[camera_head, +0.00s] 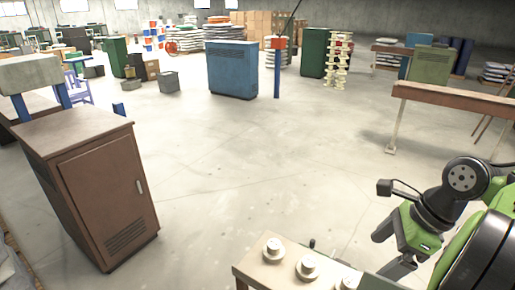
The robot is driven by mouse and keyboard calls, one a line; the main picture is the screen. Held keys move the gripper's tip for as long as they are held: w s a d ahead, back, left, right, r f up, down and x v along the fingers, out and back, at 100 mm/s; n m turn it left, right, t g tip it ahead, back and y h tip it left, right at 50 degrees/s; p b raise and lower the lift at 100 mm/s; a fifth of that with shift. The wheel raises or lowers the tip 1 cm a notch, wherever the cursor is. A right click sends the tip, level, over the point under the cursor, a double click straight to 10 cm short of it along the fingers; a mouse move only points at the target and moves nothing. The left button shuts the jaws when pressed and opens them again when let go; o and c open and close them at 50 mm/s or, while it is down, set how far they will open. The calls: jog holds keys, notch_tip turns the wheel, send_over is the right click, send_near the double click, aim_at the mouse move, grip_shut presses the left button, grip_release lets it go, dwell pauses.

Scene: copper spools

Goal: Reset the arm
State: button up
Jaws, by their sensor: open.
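My arm is folded at the lower right, with green and black links. My gripper (389,254) is at its lower left end, open, with dark fingers pointing down and left. Nothing shows between the fingers. It is above and just right of a wooden table (252,270) at the bottom edge. Pale spools stand in a row on that table: one at the left (273,249), one in the middle (308,267) and one cut off by the frame edge (348,283).
A brown cabinet (105,190) stands at the left. A wide stretch of concrete floor (235,175) is clear. A blue cabinet (232,69) and a blue post (277,75) stand farther back. A brown-topped table (450,97) is at the right.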

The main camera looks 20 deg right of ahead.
jog(key=w+a+r+n+h, duration=0.1)
jog(key=w+a+n, duration=0.1)
jog(key=a+n, duration=0.6)
jog(key=w+a+n+h, duration=0.1)
jog(key=w+a+n, duration=0.1)
jog(key=a+n, duration=0.6)
jog(key=s+a+f+n+t+h+b, duration=0.1)
jog(key=s+a+f+n+t+b, duration=0.1)
jog(key=s+a+f+n+b, duration=0.2)
jog(key=s+f+n, duration=0.3)
jog(key=s+n, duration=0.1)
jog(key=n, duration=0.1)
jog(key=shift+a+n+t, duration=0.25)
jog(key=shift+n+t, duration=0.05)
jog(key=shift+t, duration=0.1)
jog(key=shift+w+f, duration=0.1)
